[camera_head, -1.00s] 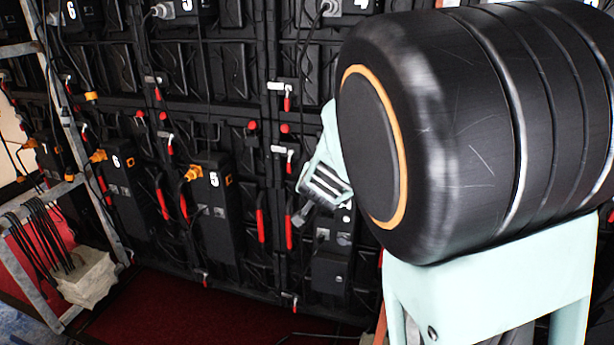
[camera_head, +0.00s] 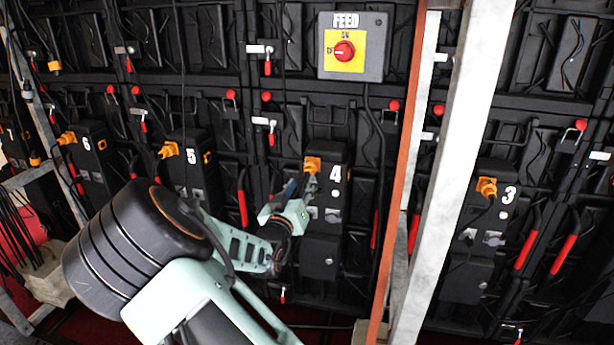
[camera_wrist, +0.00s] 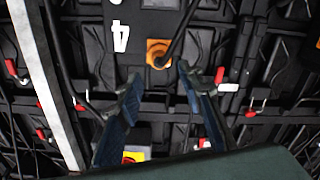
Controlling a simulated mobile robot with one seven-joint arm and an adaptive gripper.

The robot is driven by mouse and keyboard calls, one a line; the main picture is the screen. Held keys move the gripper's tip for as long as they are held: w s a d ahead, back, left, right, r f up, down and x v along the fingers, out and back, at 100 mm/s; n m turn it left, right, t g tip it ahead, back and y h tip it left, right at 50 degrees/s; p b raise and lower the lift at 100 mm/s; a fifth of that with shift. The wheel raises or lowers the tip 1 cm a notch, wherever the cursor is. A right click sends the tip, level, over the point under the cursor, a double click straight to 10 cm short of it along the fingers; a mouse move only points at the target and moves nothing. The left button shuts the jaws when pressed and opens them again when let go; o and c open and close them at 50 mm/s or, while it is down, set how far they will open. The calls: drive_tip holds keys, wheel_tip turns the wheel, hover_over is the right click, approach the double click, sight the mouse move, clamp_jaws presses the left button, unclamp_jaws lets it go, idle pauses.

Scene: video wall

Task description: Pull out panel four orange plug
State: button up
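The orange plug (camera_head: 312,165) sits at the top of the black panel box marked 4 (camera_head: 325,240), with a dark cable at it. It also shows in the wrist view (camera_wrist: 158,53), at upper middle beside an upside-down 4. My gripper (camera_head: 299,186) is just left of and below the plug in the head view, pointing toward it. In the wrist view my gripper (camera_wrist: 163,85) has its two blue-dark fingers spread wide with nothing between them. The plug appears just beyond the fingertips, between their lines; I see no contact.
A FEED switch box (camera_head: 350,47) with a red knob is above panel four. An orange post (camera_head: 405,170) and a pale metal post (camera_head: 455,170) stand to its right. Similar orange plugs are on panel five (camera_head: 168,149), panel six (camera_head: 67,138) and panel three (camera_head: 487,187).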

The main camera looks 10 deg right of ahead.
sight(307, 174)
drive_tip(key=b+x, duration=0.1)
drive_tip(key=x, duration=0.7)
drive_tip(key=shift+w+b, duration=0.1)
drive_tip(key=shift+b, duration=0.3)
clamp_jaws()
